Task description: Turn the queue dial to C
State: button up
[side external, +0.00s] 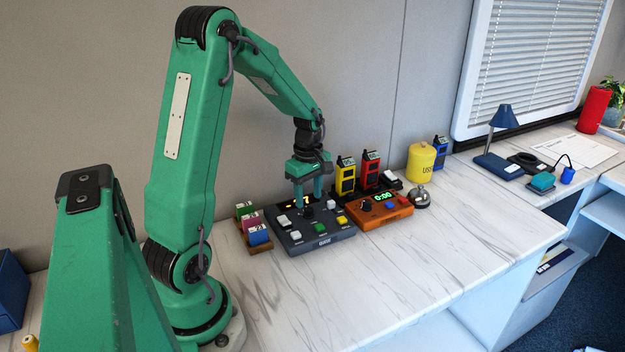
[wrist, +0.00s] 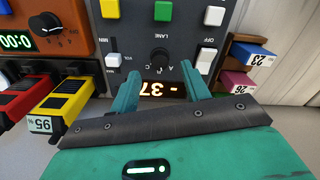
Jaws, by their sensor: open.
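A dark grey console (side external: 318,241) lies on the counter with a small amber display and several coloured buttons. A black round dial (side external: 308,212) stands on its upper part; in the wrist view the dial (wrist: 161,60) sits beside the amber display (wrist: 160,88). Small letters are around it, but I cannot tell which one it points at. My gripper (side external: 309,197) is open and points down just above the dial. In the wrist view its green fingertips (wrist: 160,74) are on either side of the dial, apart from it as far as I can see.
An orange box (side external: 380,209) with a green clock display and its own knob stands right of the console. Small tag holders (side external: 254,229) stand left. Yellow and red devices (side external: 371,170), a yellow canister (side external: 421,162) and a bell (side external: 420,196) are behind and right. The front counter is clear.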

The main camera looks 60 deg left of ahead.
aim_at(309, 208)
jog(key=shift+f, duration=1.9)
jog(key=c, duration=1)
